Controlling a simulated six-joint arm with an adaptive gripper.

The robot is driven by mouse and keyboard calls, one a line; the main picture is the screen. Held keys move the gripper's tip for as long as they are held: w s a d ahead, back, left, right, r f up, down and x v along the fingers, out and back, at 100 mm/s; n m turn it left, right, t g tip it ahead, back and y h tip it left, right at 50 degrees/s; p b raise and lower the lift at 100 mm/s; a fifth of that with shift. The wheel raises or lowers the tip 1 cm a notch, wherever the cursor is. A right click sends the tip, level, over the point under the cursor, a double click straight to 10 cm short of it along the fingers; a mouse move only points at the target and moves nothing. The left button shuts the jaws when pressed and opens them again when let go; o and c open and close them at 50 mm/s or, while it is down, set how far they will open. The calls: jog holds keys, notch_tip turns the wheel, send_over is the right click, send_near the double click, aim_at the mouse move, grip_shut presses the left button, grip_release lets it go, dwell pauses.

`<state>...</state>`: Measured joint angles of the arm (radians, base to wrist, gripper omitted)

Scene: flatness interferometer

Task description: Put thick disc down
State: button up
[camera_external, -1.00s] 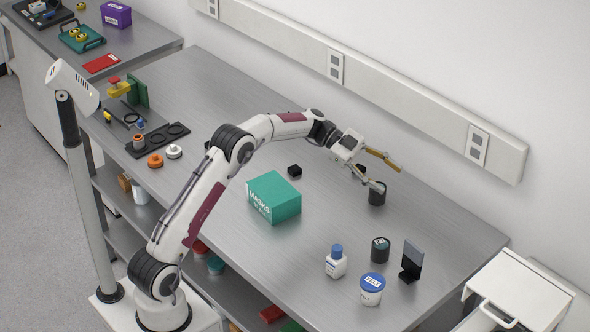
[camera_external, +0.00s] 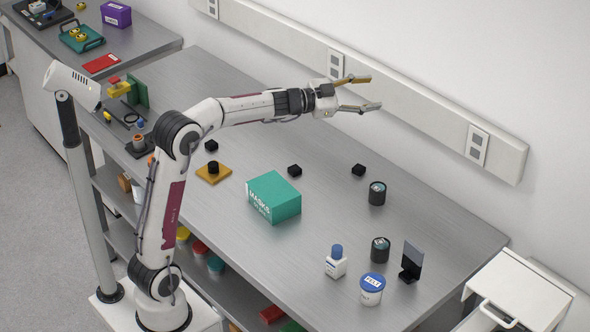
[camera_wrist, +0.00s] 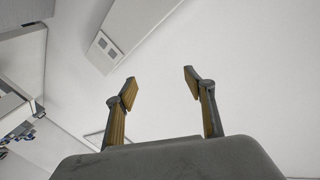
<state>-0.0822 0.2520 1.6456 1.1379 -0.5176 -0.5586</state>
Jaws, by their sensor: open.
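My gripper (camera_external: 374,93) is open and empty, raised over the back of the bench with its fingers pointing right toward the wall. In the wrist view, the two fingers (camera_wrist: 160,82) stand wide apart with nothing between them. A dark round holder (camera_external: 377,194) stands upright on the bench below, with a pale round face showing in its top. A second, similar dark holder (camera_external: 380,250) stands nearer the front, also with a pale, greenish top. I cannot tell for certain which round piece is the thick disc. Both holders are well apart from my gripper.
A green masks box (camera_external: 274,198) sits mid-bench, with small black blocks (camera_external: 294,170) behind it. A blue-capped bottle (camera_external: 336,262), a white tub (camera_external: 372,290) and a dark upright plate (camera_external: 412,260) stand at the right front. A wall rail (camera_external: 400,95) runs behind my gripper.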

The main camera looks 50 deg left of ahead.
jog(key=s+a+f+n+g+y, duration=0.15)
jog(key=s+a+n+y, duration=0.3)
jog(key=s, duration=0.55)
jog(key=s+a+f+n+g+y, duration=0.1)
jog(key=s+a+f+n+y, duration=0.25)
jog(key=s+a, duration=0.45)
jog(key=s+d+f+g, duration=0.2)
jog(key=s+f, duration=0.3)
jog(key=s, duration=0.5)
jog(key=s+d+f+n+g+h, duration=0.1)
jog(key=s+d+f+g, duration=0.1)
jog(key=s+f, duration=0.4)
jog(key=s+d+f+n+g, duration=0.1)
jog(key=s+f, duration=0.5)
jog(key=s, duration=0.8)
jog(key=d+g, duration=0.1)
jog(key=g, duration=0.1)
jog(key=shift+s+d+g+h, duration=0.2)
jog(key=shift+s+g+h, duration=0.1)
jog(key=shift+s+g, duration=0.05)
